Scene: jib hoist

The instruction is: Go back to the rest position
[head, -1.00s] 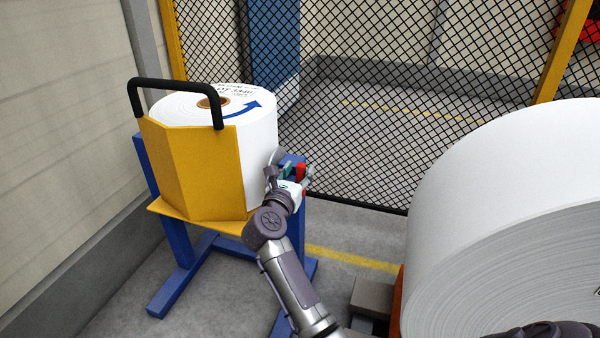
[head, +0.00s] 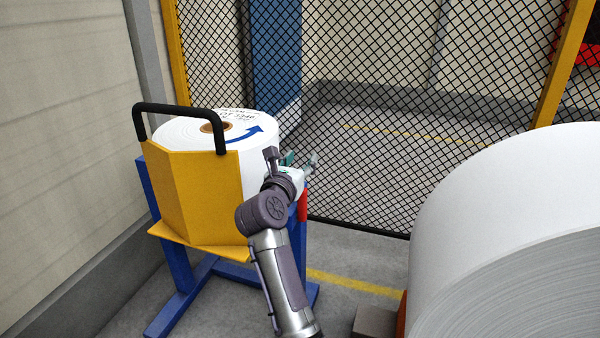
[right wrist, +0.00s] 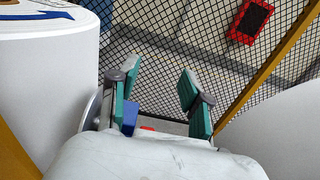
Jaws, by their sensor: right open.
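My right gripper (head: 298,162) is raised beside the right side of a white paper roll (head: 172,133) in the head view. In the right wrist view the right gripper (right wrist: 157,92) has its two green-padded fingers spread apart with nothing between them. The roll stands upright on a blue stand (head: 179,266) behind a yellow guard (head: 200,190) with a black handle (head: 180,108). A red part (head: 303,205) of the stand area shows just below the gripper. My left gripper is not in view.
A large white roll (head: 520,220) fills the right side. A black mesh fence (head: 380,120) with yellow posts stands behind. A pale wall (head: 65,120) is at the left. Open floor with a yellow line (head: 355,283) lies between the stand and the large roll.

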